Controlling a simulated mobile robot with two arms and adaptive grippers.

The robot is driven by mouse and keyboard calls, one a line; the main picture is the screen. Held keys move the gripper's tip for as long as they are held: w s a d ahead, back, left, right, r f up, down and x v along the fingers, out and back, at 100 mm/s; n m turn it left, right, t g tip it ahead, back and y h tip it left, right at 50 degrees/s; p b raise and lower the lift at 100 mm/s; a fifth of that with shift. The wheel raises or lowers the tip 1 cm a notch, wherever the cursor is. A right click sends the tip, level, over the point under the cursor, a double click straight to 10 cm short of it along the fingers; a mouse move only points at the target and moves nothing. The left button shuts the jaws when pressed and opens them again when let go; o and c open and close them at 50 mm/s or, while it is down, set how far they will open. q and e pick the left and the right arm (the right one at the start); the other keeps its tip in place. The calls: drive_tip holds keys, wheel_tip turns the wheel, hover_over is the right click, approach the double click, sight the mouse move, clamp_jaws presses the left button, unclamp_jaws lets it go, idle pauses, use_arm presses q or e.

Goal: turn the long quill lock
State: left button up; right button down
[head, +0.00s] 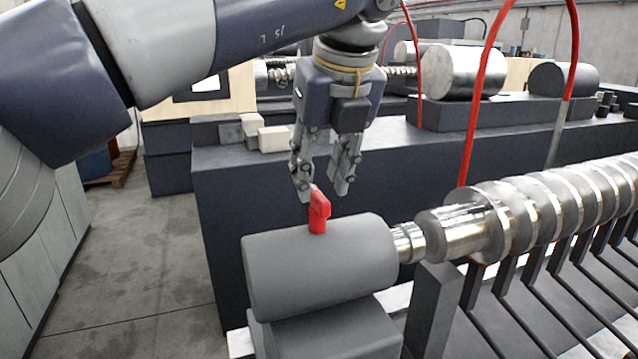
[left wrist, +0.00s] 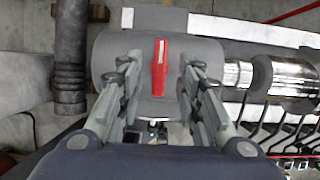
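The quill lock is a red lever (head: 319,210) standing on top of a grey cylindrical housing (head: 320,265). In the left wrist view the lever (left wrist: 159,68) runs up and down the picture, between the two fingers in that view. My left gripper (head: 324,195) points down, just above and around the lever's top. Its fingers are apart, and I see no contact with the lever. In the left wrist view the open left gripper (left wrist: 158,75) has clear gaps on both sides of the lever. My right gripper is in neither view.
A ribbed metal shaft (head: 540,210) runs right from the housing above dark slats. A red hose (head: 475,90) arches behind it. A dark bench (head: 270,200) with small blocks (head: 273,139) and a large metal cylinder (head: 465,72) stands behind. Open floor lies left.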

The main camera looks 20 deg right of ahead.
use_arm(q)
drive_tip(key=shift+s+r, duration=1)
drive_tip(key=shift+r, duration=0.1)
drive_tip(key=s, duration=1.1)
drive_tip(key=shift+d, duration=0.25)
